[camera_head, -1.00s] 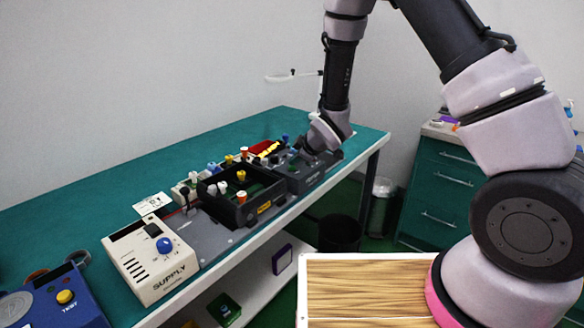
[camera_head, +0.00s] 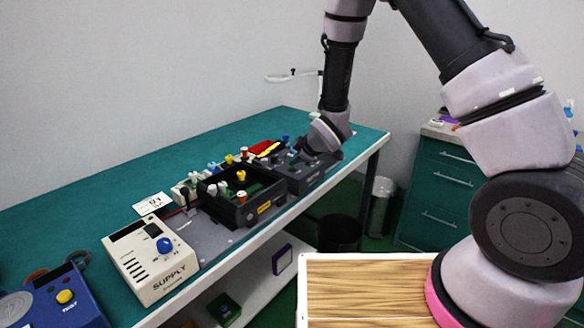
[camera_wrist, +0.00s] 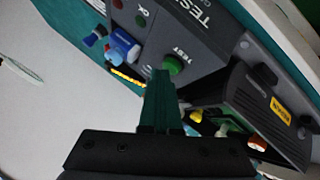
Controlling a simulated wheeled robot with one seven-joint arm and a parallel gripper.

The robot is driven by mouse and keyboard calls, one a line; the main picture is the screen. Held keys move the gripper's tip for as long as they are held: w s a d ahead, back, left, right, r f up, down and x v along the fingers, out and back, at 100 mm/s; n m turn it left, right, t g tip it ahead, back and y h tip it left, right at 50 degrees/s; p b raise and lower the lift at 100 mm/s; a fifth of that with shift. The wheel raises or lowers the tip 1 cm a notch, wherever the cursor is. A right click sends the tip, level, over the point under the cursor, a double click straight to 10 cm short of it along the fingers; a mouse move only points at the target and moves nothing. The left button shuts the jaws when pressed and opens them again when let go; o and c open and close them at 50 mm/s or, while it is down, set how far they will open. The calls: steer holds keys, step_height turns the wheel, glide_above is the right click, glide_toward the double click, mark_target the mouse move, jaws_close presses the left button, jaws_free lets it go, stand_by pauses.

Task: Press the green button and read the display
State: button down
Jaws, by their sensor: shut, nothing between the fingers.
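The green button (camera_wrist: 173,64) sits beside the printed word TEST on a dark grey tester box (camera_wrist: 205,50) in the wrist view. The same tester box stands at the far end of the bench row in the head view (camera_head: 318,172). My gripper (camera_wrist: 161,76) is shut and empty, with its fingertips right beside the button. I cannot tell whether they touch it. Two small round spots, one red and one dark green, show on the tester face near an OK mark. No readable display shows in either view.
A black open bin with a yellow label (camera_wrist: 275,112) stands next to the tester and holds several small coloured parts. A blue-capped part (camera_wrist: 123,46) lies on the tester's other side. A cream SUPPLY box (camera_head: 150,262) and a blue box with a yellow button (camera_head: 55,305) stand nearer on the bench.

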mark_target(295, 171)
steer(key=shift+r, duration=0.65)
steer(key=shift+r, duration=0.1)
step_height(295, 171, up, 5)
steer(key=shift+f, duration=0.1)
stand_by(0.6)
